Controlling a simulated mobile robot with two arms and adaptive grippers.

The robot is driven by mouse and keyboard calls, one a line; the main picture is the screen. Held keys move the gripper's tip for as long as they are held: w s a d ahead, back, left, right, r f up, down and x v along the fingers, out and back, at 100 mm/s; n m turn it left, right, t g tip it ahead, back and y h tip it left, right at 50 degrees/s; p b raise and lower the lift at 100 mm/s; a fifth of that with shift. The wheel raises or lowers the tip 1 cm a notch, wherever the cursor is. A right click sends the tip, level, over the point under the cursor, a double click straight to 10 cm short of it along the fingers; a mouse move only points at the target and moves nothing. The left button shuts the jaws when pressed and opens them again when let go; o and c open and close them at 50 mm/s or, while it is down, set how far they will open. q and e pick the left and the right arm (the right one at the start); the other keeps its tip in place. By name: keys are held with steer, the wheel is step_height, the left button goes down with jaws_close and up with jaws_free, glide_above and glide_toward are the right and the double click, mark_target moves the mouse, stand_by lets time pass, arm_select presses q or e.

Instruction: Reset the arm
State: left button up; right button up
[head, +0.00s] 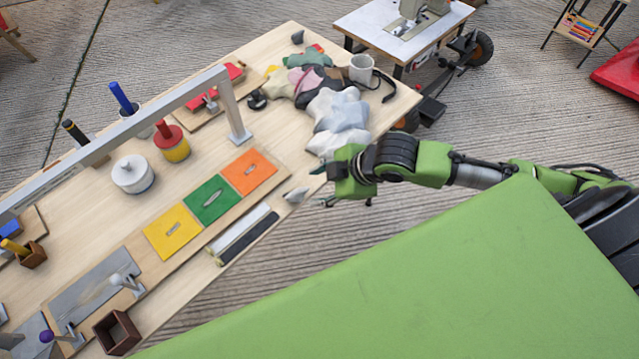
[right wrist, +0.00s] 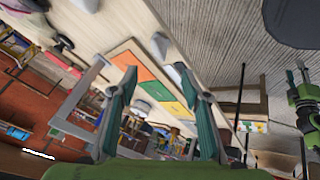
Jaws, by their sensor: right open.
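My right arm comes in from the right in the head view, with its gripper (head: 323,186) at the front edge of the wooden workbench (head: 215,265). The gripper is just beside the pale grey cloth pile (head: 335,112); I cannot tell whether they touch. In the right wrist view the two teal fingers of this gripper (right wrist: 163,86) are spread apart with nothing between them. A green and black arm part at the right edge of that view looks like my left arm, with its gripper (right wrist: 297,75) small and unclear. The left arm is not in the head view.
Yellow, green and orange panels (head: 212,200) lie on the bench beside a metal gantry bar (head: 235,115). A white pot (head: 133,173), a red-and-yellow pot (head: 172,142) and a grey mug (head: 361,68) stand there. A sewing machine table (head: 350,25) is behind. Bare concrete lies below the gripper.

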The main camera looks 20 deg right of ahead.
stand_by(0.3)
steer(key=s+a+m, duration=0.2)
steer(key=s+a, duration=0.1)
steer(key=a, duration=0.2)
steer(key=s+d+f+m+g+h, duration=0.25)
steer(key=s+d+m, duration=0.35)
steer(key=s+m, duration=0.55)
steer(key=s+f+n+h, duration=0.1)
steer(key=s+f, duration=0.1)
steer(key=f, duration=1.1)
steer(key=s+f+n, duration=0.1)
steer(key=s+f, duration=0.1)
steer(key=f, duration=1.2)
steer(key=s+d+f+g, duration=0.1)
steer(key=s+d+f, duration=0.1)
steer(key=s+f, duration=0.6)
steer(key=s+d+f+g, duration=0.1)
steer(key=s+f, duration=0.7)
steer(key=shift+s+d, duration=0.4)
